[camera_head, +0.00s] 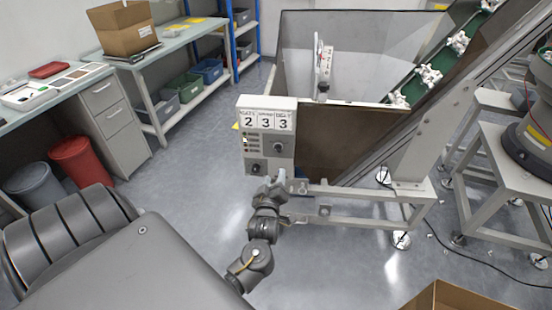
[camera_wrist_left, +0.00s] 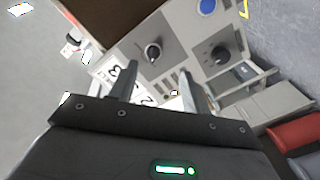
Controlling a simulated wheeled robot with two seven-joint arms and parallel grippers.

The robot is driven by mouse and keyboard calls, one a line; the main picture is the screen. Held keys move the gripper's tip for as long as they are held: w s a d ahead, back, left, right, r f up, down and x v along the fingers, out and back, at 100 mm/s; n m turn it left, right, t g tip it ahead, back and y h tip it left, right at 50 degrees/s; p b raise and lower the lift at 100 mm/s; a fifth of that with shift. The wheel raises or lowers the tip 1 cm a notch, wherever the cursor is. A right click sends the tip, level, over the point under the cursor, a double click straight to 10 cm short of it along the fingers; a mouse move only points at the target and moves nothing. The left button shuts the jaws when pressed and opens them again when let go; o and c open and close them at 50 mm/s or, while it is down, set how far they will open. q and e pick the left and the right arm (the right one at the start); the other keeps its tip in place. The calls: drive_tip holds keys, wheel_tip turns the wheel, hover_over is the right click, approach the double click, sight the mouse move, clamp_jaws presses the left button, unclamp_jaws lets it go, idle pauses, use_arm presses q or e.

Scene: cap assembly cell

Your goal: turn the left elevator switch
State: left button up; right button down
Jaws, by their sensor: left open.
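In the left wrist view, one knob (camera_wrist_left: 153,52) lies just beyond the gap between my fingers and another knob (camera_wrist_left: 220,53) lies to the right. Labels are too small to tell which is the left elevator switch. My left gripper (camera_wrist_left: 157,72) is open, facing the panel; no contact shows. In the head view, my left gripper (camera_head: 277,180) is just below the box.
The hopper (camera_head: 335,145) and its grey frame (camera_head: 350,193) stand right of the box, with the green conveyor (camera_head: 415,86) rising behind. A cardboard box (camera_head: 455,297) is at the bottom right. A blue button (camera_wrist_left: 208,6) is on the panel. Floor left of the box is clear.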

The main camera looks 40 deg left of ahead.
sight(277, 150)
use_arm(q)
drive_tip(key=shift+n, duration=0.4)
drive_tip(key=x, duration=0.3)
drive_tip(key=r+x, duration=0.1)
drive_tip(key=x, duration=0.3)
drive_tip(key=r+p+x, duration=0.1)
drive_tip(key=x, duration=0.2)
drive_tip(key=shift+w+a+r, duration=0.1)
drive_tip(key=shift+a+r, duration=0.05)
drive_tip(key=shift+a, duration=0.45)
drive_tip(key=shift+w, duration=0.1)
use_arm(e)
drive_tip(key=shift+s+a+r, duration=0.1)
drive_tip(key=shift+a+r, duration=0.05)
drive_tip(key=shift+a, duration=0.35)
drive_tip(key=shift+s+a+r, duration=0.1)
drive_tip(key=shift+a+r, duration=0.05)
drive_tip(key=shift+a, duration=0.35)
drive_tip(key=shift+d, duration=0.2)
use_arm(q)
drive_tip(key=c, duration=1)
use_arm(e)
drive_tip(key=shift+d, duration=0.3)
